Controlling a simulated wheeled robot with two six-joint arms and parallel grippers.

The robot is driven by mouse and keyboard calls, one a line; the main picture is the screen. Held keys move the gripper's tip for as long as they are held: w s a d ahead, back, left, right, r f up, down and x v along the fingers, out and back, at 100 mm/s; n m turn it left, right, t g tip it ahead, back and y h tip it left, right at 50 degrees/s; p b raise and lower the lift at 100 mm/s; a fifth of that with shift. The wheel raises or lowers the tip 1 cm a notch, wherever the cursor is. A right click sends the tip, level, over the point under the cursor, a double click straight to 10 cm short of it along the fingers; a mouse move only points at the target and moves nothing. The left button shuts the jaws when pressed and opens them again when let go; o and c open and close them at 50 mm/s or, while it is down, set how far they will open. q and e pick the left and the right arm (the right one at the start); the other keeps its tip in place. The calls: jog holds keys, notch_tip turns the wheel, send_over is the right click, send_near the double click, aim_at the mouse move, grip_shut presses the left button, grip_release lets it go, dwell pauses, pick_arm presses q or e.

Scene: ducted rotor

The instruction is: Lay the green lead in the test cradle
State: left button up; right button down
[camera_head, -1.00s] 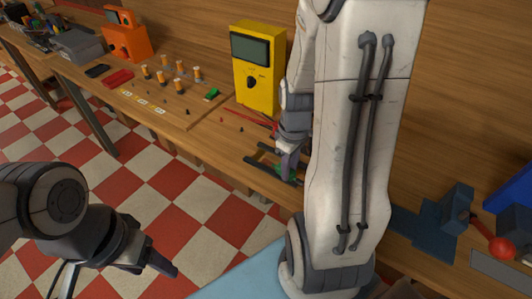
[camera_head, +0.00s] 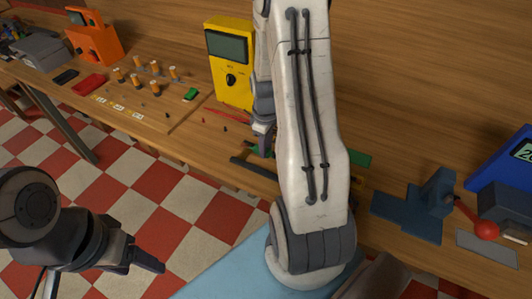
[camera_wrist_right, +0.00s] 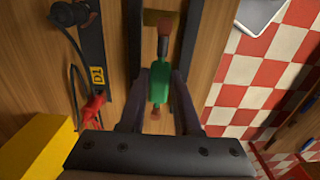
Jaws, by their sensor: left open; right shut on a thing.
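My right gripper (camera_wrist_right: 160,92) is shut on a green piece with copper-coloured ends (camera_wrist_right: 160,78), which looks like the green lead. In the wrist view it lies lengthwise between the fingers, above a dark channel with a brass-coloured block (camera_wrist_right: 160,17) at its far end; this may be the test cradle. I cannot tell whether the lead touches it. In the head view the right gripper (camera_head: 262,140) is over the bench's front edge, near dark rails (camera_head: 254,168), partly hidden by my arm. My left gripper (camera_head: 146,264) is open and empty, over the floor.
A yellow meter (camera_head: 231,68) stands behind the right gripper. A red clip (camera_wrist_right: 94,108) lies left of the channel in the wrist view. A board with orange-topped posts (camera_head: 136,80) is to the left. A blue fixture with a red-knobbed lever (camera_head: 420,207) is at right.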

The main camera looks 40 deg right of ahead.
notch_tip(320, 180, down, 3)
jog(key=shift+f+p, duration=0.15)
jog(key=shift+p, duration=0.3)
jog(key=shift+f, duration=0.35)
jog(key=shift+f, duration=0.1)
jog(key=c, duration=0.9)
grip_release()
